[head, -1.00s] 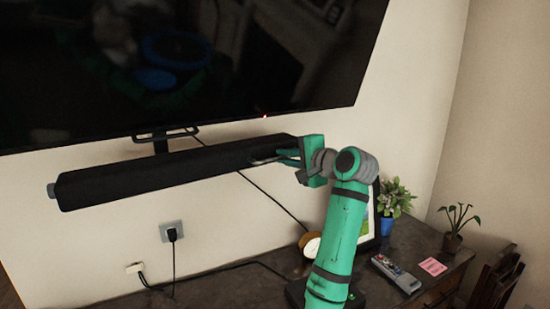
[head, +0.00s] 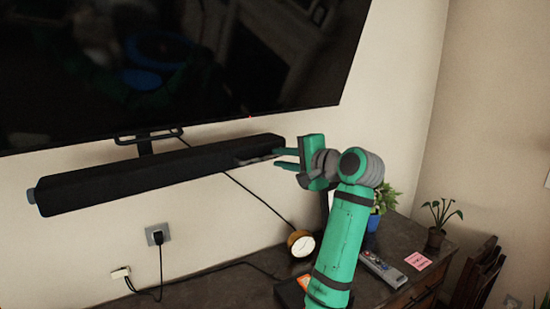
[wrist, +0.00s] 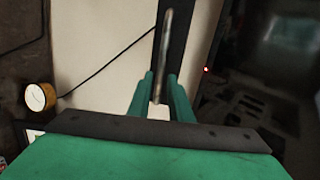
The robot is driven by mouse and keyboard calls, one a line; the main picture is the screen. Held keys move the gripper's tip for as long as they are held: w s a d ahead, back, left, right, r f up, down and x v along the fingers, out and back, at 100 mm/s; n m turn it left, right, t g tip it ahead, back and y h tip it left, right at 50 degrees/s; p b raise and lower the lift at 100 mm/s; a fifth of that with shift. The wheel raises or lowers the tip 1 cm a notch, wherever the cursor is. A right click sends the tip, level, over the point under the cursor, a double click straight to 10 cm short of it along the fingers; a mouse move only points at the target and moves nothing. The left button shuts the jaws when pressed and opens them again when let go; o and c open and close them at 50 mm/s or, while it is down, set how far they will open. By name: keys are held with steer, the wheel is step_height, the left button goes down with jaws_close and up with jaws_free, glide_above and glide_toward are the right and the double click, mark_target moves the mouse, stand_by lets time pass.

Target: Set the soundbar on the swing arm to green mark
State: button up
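The long black soundbar (head: 150,178) hangs below the TV, slanting across the head view, with a grey handle (head: 256,157) near its right end. A dark bracket (head: 148,138) shows between it and the TV; most of the swing arm is hidden. My gripper (head: 275,158) is at the right end of the soundbar, its two green fingers apart. In the wrist view, the metal handle (wrist: 164,50) shows ahead, in line with the gap between the fingers (wrist: 162,82), against the dark soundbar (wrist: 176,45). The fingers do not look closed on it. I see no green mark.
The large TV (head: 190,70) is just above the soundbar.

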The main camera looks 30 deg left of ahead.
steer(key=v, duration=0.6)
steer(key=shift+w, duration=0.2)
steer(key=shift+d, duration=0.2)
steer(key=shift+f, duration=0.1)
